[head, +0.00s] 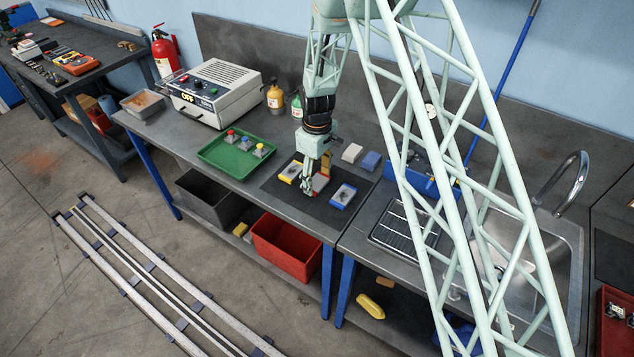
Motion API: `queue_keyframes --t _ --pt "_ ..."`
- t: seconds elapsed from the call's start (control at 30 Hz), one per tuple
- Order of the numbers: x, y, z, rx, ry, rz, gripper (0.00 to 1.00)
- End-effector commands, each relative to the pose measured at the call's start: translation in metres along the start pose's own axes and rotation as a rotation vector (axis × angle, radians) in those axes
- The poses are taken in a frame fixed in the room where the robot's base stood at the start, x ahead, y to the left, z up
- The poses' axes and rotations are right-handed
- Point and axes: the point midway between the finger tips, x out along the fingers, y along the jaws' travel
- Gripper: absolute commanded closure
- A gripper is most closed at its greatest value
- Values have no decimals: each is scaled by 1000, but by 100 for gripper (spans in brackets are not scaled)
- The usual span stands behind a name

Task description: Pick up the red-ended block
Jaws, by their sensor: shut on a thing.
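The red-ended block (321,183) is on or just above the dark mat (325,215) on the bench, partly hidden by my fingers. My gripper (309,189) points down and is shut on it. I cannot tell whether the block touches the mat. A yellow-ended block (289,172) lies just left of my gripper. A blue-ended block (343,195) lies to the right.
A green tray (212,158) with several coloured-knobbed pieces is on the left. A power box (215,92) and bottles (275,97) stand behind. White (352,153) and blue (371,160) blocks lie behind the mat. A sink (500,250) is at right.

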Motion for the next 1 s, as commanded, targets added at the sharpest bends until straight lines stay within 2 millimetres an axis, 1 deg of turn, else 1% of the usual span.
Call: queue_keyframes --t 0.37,0.83,1.0 --pt "-8 0 0 0 1 1 66" --pt "-35 0 0 0 1 1 66" --pt "-37 -10 11 0 0 0 66"
